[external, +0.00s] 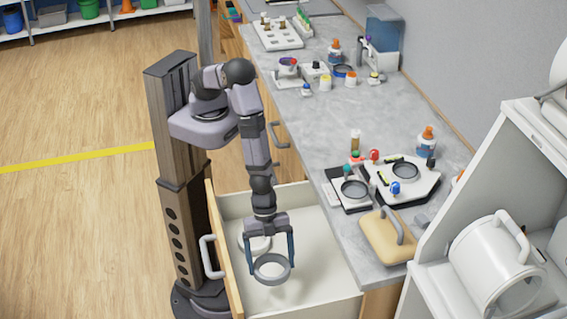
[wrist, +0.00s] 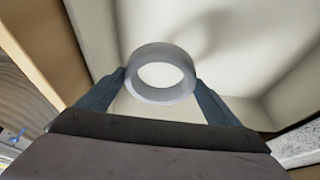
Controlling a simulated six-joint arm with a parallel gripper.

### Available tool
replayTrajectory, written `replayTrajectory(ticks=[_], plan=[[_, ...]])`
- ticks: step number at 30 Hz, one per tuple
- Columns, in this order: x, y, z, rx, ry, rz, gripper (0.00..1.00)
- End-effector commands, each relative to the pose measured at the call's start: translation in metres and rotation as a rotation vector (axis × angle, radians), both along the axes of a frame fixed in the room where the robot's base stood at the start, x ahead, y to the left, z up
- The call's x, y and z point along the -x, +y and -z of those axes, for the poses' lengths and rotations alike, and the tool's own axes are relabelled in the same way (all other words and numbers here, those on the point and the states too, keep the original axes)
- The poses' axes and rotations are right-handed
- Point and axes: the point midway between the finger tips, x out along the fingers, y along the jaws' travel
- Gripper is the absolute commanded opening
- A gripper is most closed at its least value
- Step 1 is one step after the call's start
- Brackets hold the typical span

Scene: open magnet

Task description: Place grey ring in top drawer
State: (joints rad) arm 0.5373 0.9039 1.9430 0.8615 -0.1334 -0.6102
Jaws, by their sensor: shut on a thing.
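The grey ring (external: 271,269) is held between the two fingers of my gripper (external: 270,262). It also shows in the wrist view as a pale grey ring (wrist: 161,74), with a finger of my gripper (wrist: 160,88) on each side. The open top drawer (external: 325,228) is a white-lined box with a wooden front, pulled out from under the counter. The ring is over the drawer's inside; how high it is above the floor I cannot tell. A second, whitish ring (external: 257,243) lies in the drawer behind my gripper, partly hidden.
The drawer's wooden front with a white handle (external: 211,257) stands close to my column. The grey counter (external: 315,130) beside the drawer holds several bottles, a tan block with a handle (external: 388,236) and dark-ringed devices (external: 354,188). White shelving (external: 500,200) stands at right.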

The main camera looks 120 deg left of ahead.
Motion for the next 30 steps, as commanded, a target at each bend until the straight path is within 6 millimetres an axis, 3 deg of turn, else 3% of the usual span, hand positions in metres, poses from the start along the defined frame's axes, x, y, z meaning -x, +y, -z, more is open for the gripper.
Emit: replayTrajectory(ticks=[9, 21, 30], plan=[[0.0, 0.0, 0.002, 0.0, 0.0, -0.018, 0.58], [0.0, 0.001, 0.056, 0.0, 0.0, -0.019, 0.58], [0.0, 0.0, 0.064, 0.001, -0.001, -0.018, 0.58]])
